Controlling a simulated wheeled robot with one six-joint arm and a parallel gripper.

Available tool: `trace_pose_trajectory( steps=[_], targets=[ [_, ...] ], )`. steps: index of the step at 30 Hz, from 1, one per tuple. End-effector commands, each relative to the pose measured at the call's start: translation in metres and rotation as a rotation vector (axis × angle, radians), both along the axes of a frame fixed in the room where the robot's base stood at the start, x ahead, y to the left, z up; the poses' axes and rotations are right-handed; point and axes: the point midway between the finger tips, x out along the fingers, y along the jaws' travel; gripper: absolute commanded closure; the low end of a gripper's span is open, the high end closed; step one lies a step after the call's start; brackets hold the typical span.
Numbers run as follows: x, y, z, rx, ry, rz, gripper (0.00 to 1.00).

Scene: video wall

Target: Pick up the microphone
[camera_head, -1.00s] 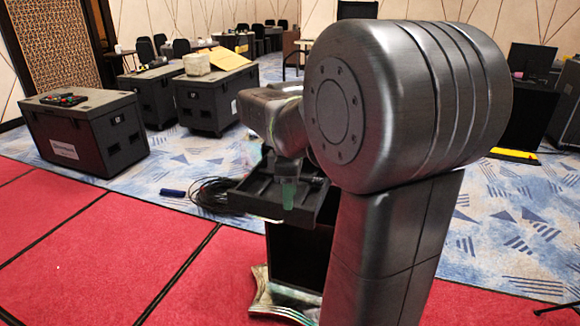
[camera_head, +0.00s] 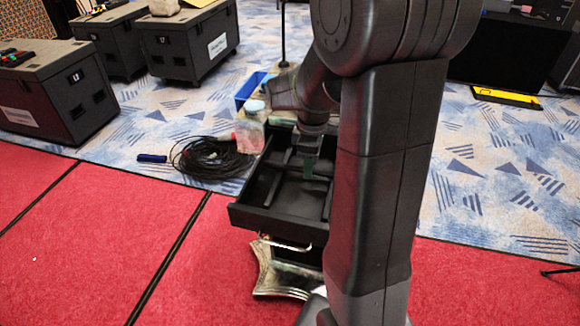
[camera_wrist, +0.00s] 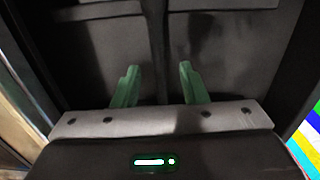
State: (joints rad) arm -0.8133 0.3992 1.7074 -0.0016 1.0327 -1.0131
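I cannot make out a microphone in either view. My gripper (camera_head: 308,168) is above or inside an open black drawer (camera_head: 268,218) in the head view, pointing down. In the wrist view its two green fingers (camera_wrist: 157,72) stand apart with nothing seen between them. Below them lies the dark drawer floor, with a dark divider or bar running through the middle. The drawer holds dark divided compartments; my arm hides part of its right side.
A black cable coil (camera_head: 212,158) lies on the floor left of the drawer, with a small blue object (camera_head: 152,158) beside it. A blue bin (camera_head: 250,92) stands behind. Black cases (camera_head: 58,98) are at back left. The red carpet (camera_head: 90,250) is clear at front left.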

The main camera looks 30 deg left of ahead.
Motion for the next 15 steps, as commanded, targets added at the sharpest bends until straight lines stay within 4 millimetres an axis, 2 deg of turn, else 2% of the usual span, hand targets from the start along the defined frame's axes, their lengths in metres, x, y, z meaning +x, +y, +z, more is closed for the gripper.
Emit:
trace_pose_trajectory(
  steps=[3, 11, 15],
  targets=[
    [-0.0001, -0.0006, -0.0111, -0.001, 0.002, -0.001, 0.61],
    [0.0001, -0.0004, -0.0127, 0.000, 0.000, -0.001, 0.63],
    [0.0001, -0.0004, -0.0126, 0.000, 0.000, -0.001, 0.91]
  ],
)
